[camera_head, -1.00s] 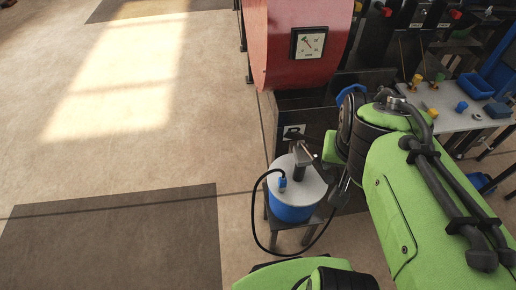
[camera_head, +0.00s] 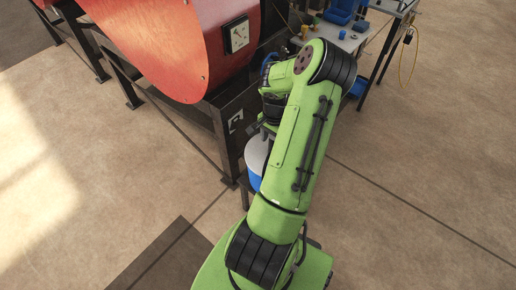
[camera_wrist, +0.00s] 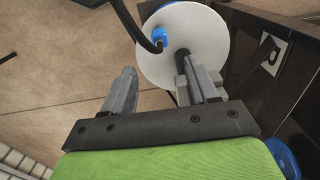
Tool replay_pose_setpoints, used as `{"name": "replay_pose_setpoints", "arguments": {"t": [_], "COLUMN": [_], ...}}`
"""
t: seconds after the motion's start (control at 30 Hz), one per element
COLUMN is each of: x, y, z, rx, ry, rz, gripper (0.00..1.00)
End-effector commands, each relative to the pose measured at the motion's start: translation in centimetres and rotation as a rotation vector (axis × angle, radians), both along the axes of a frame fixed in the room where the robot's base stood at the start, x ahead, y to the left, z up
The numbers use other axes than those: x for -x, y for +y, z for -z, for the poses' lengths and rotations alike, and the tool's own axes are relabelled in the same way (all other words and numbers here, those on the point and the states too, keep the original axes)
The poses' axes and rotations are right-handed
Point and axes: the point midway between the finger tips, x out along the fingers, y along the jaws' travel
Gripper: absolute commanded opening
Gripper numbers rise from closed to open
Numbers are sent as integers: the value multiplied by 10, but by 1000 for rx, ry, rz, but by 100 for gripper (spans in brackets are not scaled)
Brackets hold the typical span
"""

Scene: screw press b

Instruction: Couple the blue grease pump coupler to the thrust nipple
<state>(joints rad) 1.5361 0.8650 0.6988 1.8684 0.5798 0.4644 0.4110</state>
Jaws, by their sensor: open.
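The grease pump (camera_head: 254,180) is a blue drum with a pale lid, mostly hidden behind my arm in the head view. In the wrist view its round white lid (camera_wrist: 205,38) lies beyond my fingers. The blue coupler (camera_wrist: 157,36) is on this lid, with a black hose running from it. My gripper (camera_wrist: 158,66) is open, its two grey fingers apart with nothing held between them. The coupler shows beyond the fingertips, not between them. A dark upright part of the pump shows by the right finger. I cannot make out the thrust nipple in either view.
The red press body (camera_head: 165,45) with a square gauge (camera_head: 237,36) stands on a dark frame close to my arm. A workbench (camera_head: 345,42) with blue bins is at the back. Open floor (camera_head: 420,170) lies to the right.

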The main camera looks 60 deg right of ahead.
Motion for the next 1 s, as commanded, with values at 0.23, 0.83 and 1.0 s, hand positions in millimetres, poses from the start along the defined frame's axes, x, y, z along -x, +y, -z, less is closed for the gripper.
{"name": "replay_pose_setpoints", "arguments": {"t": [0.23, 0.83, 1.0], "x": [0, -1, -1], "y": [2, 1, 1], "z": [58, 150, 150], "rx": [-6, -1, -1], "ry": [-1, 0, 0], "rz": [-3, -5, -6], "gripper": [58, 58, 58]}}
